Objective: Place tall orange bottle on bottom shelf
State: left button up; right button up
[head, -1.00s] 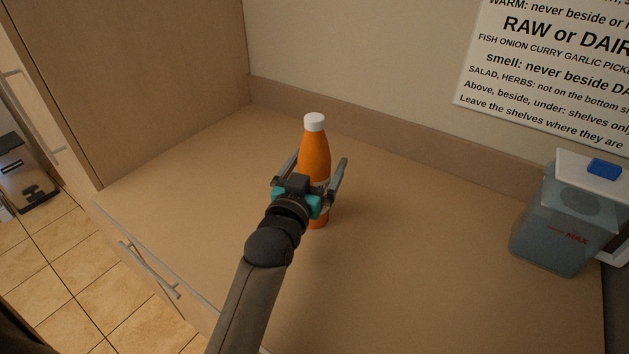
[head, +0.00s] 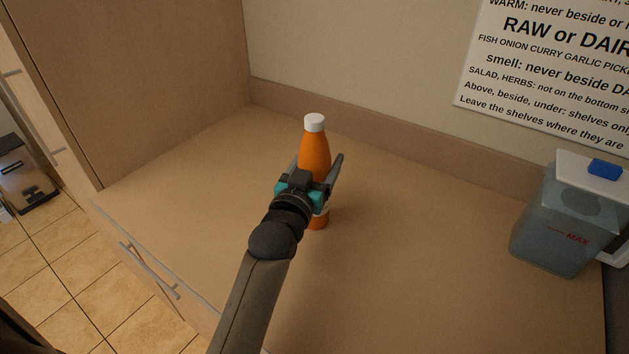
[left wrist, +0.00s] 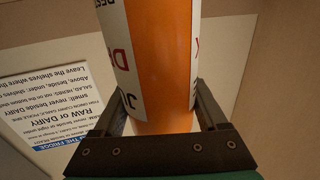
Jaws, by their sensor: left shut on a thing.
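The tall orange bottle (head: 315,148) has a white cap and stands upright on the wooden counter. My left gripper (head: 318,170) is shut on the bottle around its middle, with one finger on each side. In the left wrist view the orange bottle (left wrist: 160,60), with a white printed label, fills the space between the fingers of the gripper (left wrist: 163,115). My arm and gripper hide part of the bottle's lower half. No shelf can be made out in these views. My right gripper is not in view.
A bluish clear pitcher (head: 567,220) with a white lid stands at the right of the counter (head: 420,270). A tall wooden cabinet side (head: 130,80) rises at the left. A printed sign (head: 560,70) hangs on the wall. The counter around the bottle is clear.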

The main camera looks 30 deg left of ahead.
pick_arm(q)
grip_shut()
jog(key=shift+r, duration=0.15)
